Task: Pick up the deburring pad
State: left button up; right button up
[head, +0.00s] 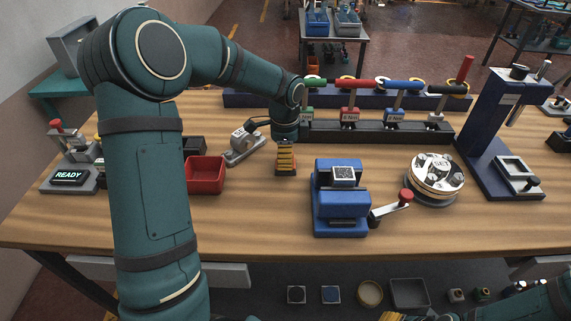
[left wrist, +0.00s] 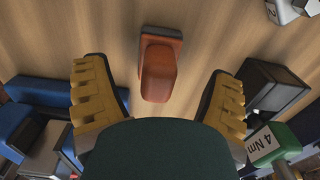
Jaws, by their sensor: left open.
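An orange-red block on a flat brownish base (left wrist: 160,70), which looks like the deburring pad, lies on the wooden table in the left wrist view. My left gripper (left wrist: 160,105) is open, with its yellow ribbed fingers on either side of the block and apart from it. In the head view my left gripper (head: 285,160) points down just above the table, and the pad is hidden behind it. My right arm shows at the bottom right of the head view; its gripper (head: 390,316) is only partly in frame at the bottom edge.
A red bin (head: 205,174) stands left of my left gripper, with a grey fixture (head: 243,146) between. A blue vise (head: 341,205) stands to the right, then a round chuck (head: 435,177) and a blue press (head: 490,130). A dark tool rack (head: 375,131) runs behind. The front table strip is clear.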

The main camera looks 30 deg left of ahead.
pick_arm(q)
notch_tip(320, 180, down, 4)
jog(key=shift+d+r+b, duration=0.1)
jog(key=shift+b, duration=0.35)
jog(key=c, duration=1.3)
jog(key=shift+r, duration=0.15)
notch_tip(320, 180, up, 10)
jog(key=p, duration=0.2)
jog(key=shift+p, duration=0.3)
jog(key=o, duration=0.5)
jog(key=c, duration=0.5)
jog(key=shift+o, duration=0.2)
